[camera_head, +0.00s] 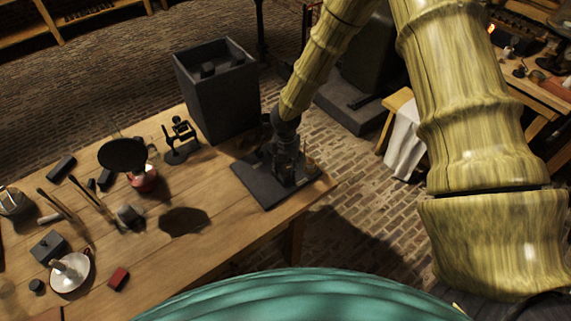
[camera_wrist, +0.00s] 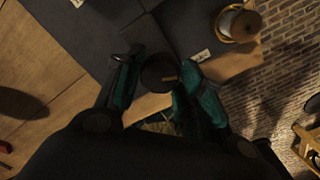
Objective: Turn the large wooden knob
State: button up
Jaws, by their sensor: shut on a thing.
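In the wrist view, the large knob (camera_wrist: 159,73) is a dark round disc with a short pale mark on its face. It looks too dark to make out wood grain. The teal-padded fingers of my gripper (camera_wrist: 158,88) are on either side of it and shut on it. In the head view, my gripper (camera_head: 284,150) points down over a dark flat base (camera_head: 262,193) at the right end of the wooden table, and it hides the knob there.
A tall dark open box (camera_head: 218,95) stands just behind the base. A jar with a brown top (camera_wrist: 242,24) is close to my gripper. A black round disc on a stand (camera_head: 122,155), a white dish (camera_head: 79,282) and several small tools occupy the table's left part.

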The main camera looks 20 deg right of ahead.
aim_at(286, 168)
jog(key=shift+n, duration=0.5)
jog(key=o, duration=1)
jog(key=shift+r, duration=0.15)
notch_tip(286, 168, up, 12)
jog(key=shift+f, duration=0.1)
jog(key=shift+f, duration=0.1)
dwell(0.4)
